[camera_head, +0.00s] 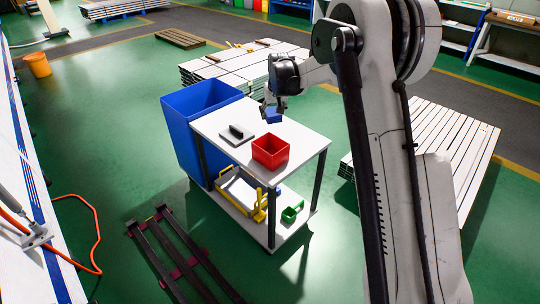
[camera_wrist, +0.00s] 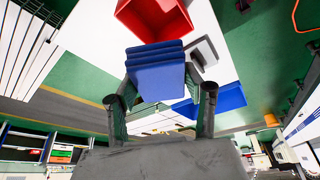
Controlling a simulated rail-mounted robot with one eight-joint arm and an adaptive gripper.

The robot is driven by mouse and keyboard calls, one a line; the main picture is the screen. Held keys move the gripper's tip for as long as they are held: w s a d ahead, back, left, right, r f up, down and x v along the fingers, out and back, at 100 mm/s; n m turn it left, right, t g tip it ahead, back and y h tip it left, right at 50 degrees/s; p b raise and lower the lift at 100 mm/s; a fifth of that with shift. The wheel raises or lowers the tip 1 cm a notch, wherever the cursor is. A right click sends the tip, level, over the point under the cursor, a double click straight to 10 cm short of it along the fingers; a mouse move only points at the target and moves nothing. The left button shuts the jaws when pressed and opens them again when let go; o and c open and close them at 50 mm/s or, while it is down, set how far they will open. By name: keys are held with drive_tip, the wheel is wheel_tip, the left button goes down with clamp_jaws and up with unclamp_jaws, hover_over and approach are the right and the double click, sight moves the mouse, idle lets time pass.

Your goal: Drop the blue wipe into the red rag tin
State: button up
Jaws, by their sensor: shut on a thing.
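My gripper (camera_head: 273,104) is shut on the blue wipe (camera_head: 273,115), a small folded blue block, and holds it above the white cart top (camera_head: 228,122). In the wrist view the wipe (camera_wrist: 157,72) sits between the two fingers of my gripper (camera_wrist: 158,92). The red rag tin (camera_head: 270,152) stands open on the cart top, nearer the camera than the wipe in the head view. In the wrist view the tin (camera_wrist: 152,20) shows just beyond the wipe, partly hidden by it. The wipe is outside the tin.
A grey plate with a dark handle (camera_head: 236,134) lies on the cart left of the tin. A large blue bin (camera_head: 197,104) stands beside the cart. The lower shelf (camera_head: 241,205) carries a yellow-handled item and a green box (camera_head: 292,212). Stacked profiles (camera_head: 243,66) lie behind.

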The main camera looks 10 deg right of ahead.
drive_tip(key=shift+n, duration=0.5)
drive_tip(key=w+f, duration=0.1)
drive_tip(key=w, duration=0.1)
drive_tip(key=w+f, duration=0.2)
drive_tip(key=shift+d+f, duration=0.15)
drive_tip(key=shift+f, duration=0.15)
drive_tip(key=shift+f+b, duration=1.25)
drive_tip(key=shift+f, duration=1.65)
drive_tip(key=o, duration=1.1)
drive_tip(key=v, duration=1.2)
drive_tip(key=shift+d, duration=0.2)
drive_tip(key=shift+r, duration=0.1)
